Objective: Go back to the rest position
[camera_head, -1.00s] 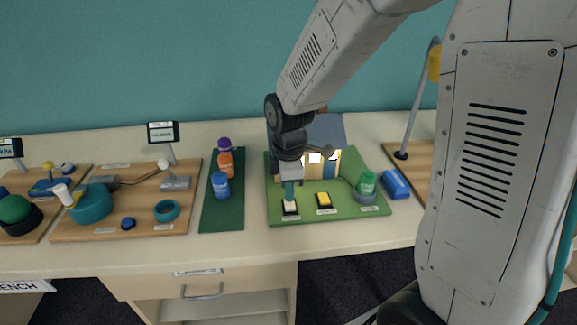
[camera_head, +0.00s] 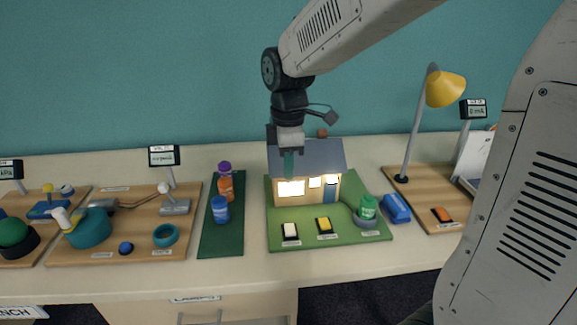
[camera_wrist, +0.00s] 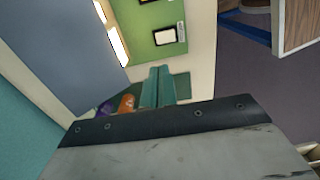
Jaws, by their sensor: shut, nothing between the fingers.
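My gripper (camera_head: 288,162) is shut and empty, with its teal fingers pointing down in front of the roof of the model house (camera_head: 306,160). In the wrist view my shut fingers (camera_wrist: 158,88) lie together at the centre. The house stands on a green board (camera_head: 352,232) and its windows are lit. A white switch (camera_head: 290,231) and a yellow switch (camera_head: 324,225) sit on the board in front of the house, below and apart from my gripper.
A yellow lamp (camera_head: 445,88) stands farther right. Several bottles stand on a dark green mat (camera_head: 222,242) to the left. A teal wall (camera_head: 100,80) is behind the table.

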